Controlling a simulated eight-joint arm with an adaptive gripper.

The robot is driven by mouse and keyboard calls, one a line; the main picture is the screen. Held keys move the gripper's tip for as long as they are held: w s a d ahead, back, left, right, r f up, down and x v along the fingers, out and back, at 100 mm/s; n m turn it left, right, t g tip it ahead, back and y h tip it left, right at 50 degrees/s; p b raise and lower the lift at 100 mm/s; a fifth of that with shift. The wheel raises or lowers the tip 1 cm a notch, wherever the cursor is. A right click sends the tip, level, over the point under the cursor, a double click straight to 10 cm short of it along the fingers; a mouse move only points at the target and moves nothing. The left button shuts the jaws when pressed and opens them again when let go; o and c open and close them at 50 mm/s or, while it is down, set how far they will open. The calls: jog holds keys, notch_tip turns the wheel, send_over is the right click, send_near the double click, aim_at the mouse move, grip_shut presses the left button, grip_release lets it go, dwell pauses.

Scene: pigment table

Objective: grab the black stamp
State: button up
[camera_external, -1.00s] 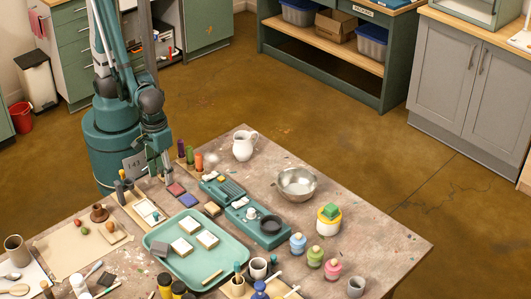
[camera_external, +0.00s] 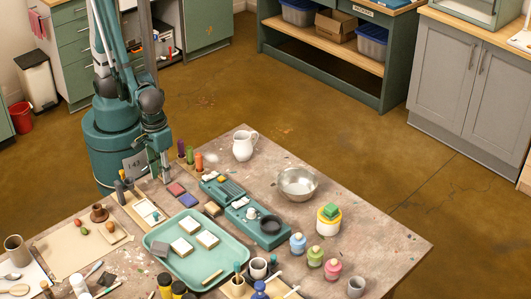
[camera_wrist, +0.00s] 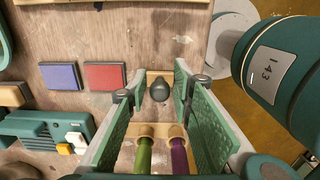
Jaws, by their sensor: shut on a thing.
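The black stamp shows in the wrist view as a dark rounded knob (camera_wrist: 160,91) on a small wooden base, between the two green-padded fingers. My gripper (camera_wrist: 156,80) is shut on it, with one finger on each side. In the external view my gripper (camera_external: 161,170) points down at the table's far left edge, beside the red ink pad. The stamp is hard to make out there behind the fingers.
A red pad (camera_wrist: 105,76) and a blue pad (camera_wrist: 61,76) lie just left in the wrist view. Green (camera_wrist: 143,156) and purple (camera_wrist: 179,156) sticks stand close by at the bottom. A teal tray (camera_external: 195,270) and a white pitcher (camera_external: 244,147) are further off.

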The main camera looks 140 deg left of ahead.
jog(key=shift+r, duration=0.1)
jog(key=shift+r+p, duration=1.95)
jog(key=shift+r, duration=2.95)
